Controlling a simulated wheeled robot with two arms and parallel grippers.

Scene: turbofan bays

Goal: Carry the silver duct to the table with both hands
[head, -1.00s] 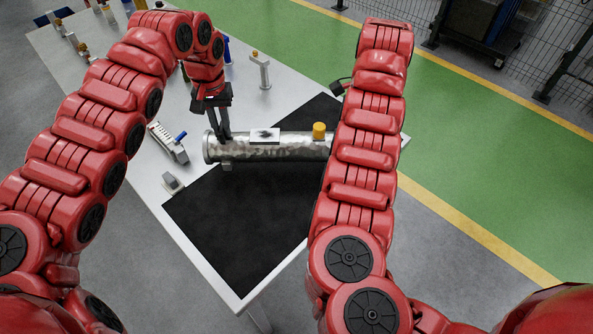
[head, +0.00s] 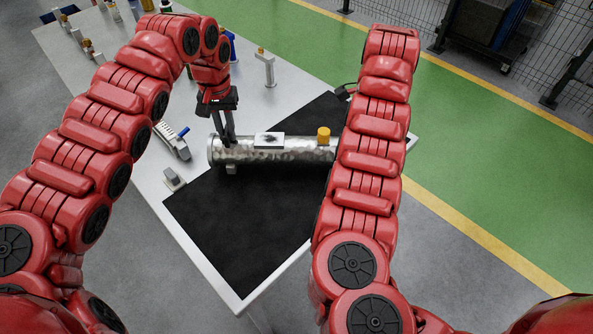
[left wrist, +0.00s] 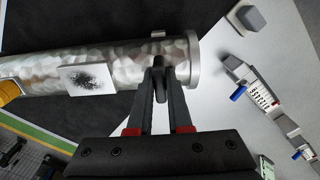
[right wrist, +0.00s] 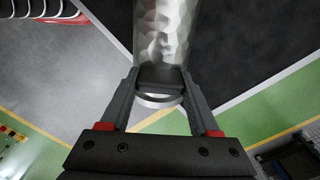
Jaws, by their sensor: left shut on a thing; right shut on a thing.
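The silver duct (head: 290,152), a mottled metal cylinder with a flanged end, a white label with a dark smudge and a yellow cap, lies level across the black mat (head: 240,225) on the table (head: 222,283). I cannot tell whether it touches the mat. My left gripper (head: 228,140) is shut on the duct near its left end. In the left wrist view its fingers (left wrist: 160,85) meet the duct (left wrist: 120,62) beside the end flange. In the right wrist view my right gripper (right wrist: 160,88) is shut on the duct's other end (right wrist: 165,35). My right arm hides that end in the head view.
A grey device with a blue knob (head: 172,142) and a small grey block (head: 174,178) stand left of the duct. A post with an orange top (head: 265,65) and several small items stand farther back. The mat's near part is clear. Green floor lies right.

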